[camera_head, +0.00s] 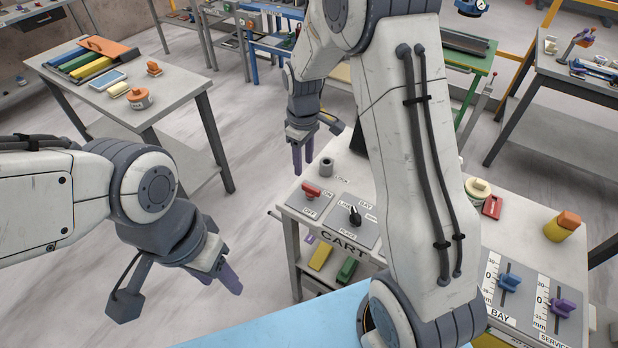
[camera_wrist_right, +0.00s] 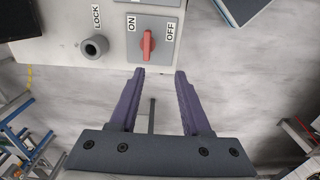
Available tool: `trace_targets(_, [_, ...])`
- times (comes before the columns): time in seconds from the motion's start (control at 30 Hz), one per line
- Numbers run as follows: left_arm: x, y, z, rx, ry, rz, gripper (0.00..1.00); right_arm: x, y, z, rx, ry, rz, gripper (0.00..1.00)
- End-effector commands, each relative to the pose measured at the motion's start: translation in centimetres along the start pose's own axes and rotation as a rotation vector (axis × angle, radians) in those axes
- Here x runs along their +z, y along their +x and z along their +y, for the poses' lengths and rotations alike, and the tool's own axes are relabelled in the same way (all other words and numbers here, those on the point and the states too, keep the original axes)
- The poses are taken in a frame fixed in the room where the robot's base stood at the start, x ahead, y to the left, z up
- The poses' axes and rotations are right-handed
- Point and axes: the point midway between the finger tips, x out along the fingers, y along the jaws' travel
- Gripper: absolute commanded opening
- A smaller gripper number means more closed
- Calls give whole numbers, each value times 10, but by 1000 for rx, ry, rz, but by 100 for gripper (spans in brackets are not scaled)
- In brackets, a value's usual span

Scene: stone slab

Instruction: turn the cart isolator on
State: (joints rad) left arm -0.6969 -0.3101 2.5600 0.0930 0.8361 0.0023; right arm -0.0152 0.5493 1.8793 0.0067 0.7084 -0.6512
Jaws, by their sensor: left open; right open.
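The cart isolator's red handle (camera_head: 311,189) sits on a grey plate at the left end of the cart's top, with ON and OFF labels. In the right wrist view the red handle (camera_wrist_right: 148,44) stands lengthwise up the picture, between ON on its left and OFF on its right; I cannot tell which label it points to. My right gripper (camera_head: 302,170) is open and empty behind the cart's edge. In the wrist view its fingertips (camera_wrist_right: 160,74) are just short of the handle, not touching it. My left gripper (camera_head: 228,280) is open and empty, left of the cart.
A hollow grey lock post (camera_head: 327,167) stands beside the isolator plate. A black knob (camera_head: 355,214) is on the neighbouring plate. My right arm hides the cart's middle. Blue (camera_head: 509,283) and purple (camera_head: 562,306) sliders are at the lower right. Floor left of the cart is clear.

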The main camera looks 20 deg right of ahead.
Motion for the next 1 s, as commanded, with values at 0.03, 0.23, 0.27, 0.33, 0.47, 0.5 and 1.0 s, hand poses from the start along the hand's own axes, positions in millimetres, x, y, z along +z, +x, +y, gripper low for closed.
trace_targets(0.03, [0,-2,0,0,0,0,50,3,8,14,-1,3,-5,48])
trace_targets(0.23, [0,-6,0,0,0,0,50,6,26,29,-1,-3,-9,48])
trace_targets(0.27, [0,-7,0,0,0,0,50,6,30,29,-1,-3,-9,48])
trace_targets(0.33, [0,-10,1,0,0,0,50,7,40,28,-2,-3,-11,48])
trace_targets(0.47, [-1,-18,1,0,-1,0,50,7,66,28,-3,-2,-12,48])
trace_targets(0.5, [-1,-20,2,0,-1,0,50,7,73,27,-3,-2,-11,48])
trace_targets(1.0, [-2,-31,2,0,2,0,50,6,121,28,1,-2,-6,48])
